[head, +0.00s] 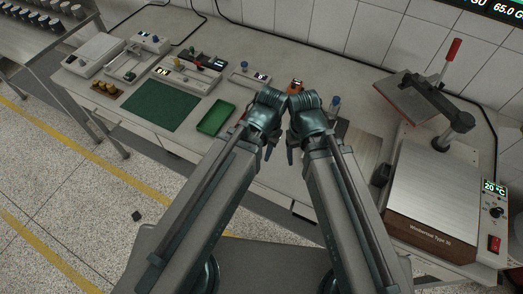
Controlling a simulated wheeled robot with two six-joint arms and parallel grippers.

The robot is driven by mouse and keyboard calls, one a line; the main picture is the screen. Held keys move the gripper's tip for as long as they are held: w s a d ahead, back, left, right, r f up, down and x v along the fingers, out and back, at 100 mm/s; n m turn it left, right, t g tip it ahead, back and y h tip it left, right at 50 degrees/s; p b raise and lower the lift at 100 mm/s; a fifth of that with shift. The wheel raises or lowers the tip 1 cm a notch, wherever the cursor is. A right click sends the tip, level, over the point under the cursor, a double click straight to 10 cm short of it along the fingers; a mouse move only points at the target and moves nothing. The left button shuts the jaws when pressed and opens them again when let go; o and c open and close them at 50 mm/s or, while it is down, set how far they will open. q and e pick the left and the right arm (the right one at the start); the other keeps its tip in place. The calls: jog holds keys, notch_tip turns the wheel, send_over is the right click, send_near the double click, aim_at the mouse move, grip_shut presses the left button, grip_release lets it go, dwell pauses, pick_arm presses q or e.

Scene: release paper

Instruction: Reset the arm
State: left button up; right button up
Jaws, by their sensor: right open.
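My two arms reach up from the bottom of the head view and come close together over the front of the workbench (255,178). My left gripper (268,150) hangs below its wrist, pointing down; it is small and dark, and its jaw gap is not clear. My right gripper (297,155) is just to the right of it, pointing down, open, with nothing seen between its fingers. The wrists nearly touch and hide part of the bench behind them. I cannot make out any release paper.
A heat press (430,200) with a red-handled lever (453,50) stands at the right. A green mat (160,110), a green tray (216,118) and several small instruments are at the left. A small orange item (296,86) and a blue-capped bottle (334,104) stand behind my wrists.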

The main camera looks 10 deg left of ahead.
jog(key=shift+f+b, duration=0.95)
dwell(0.6)
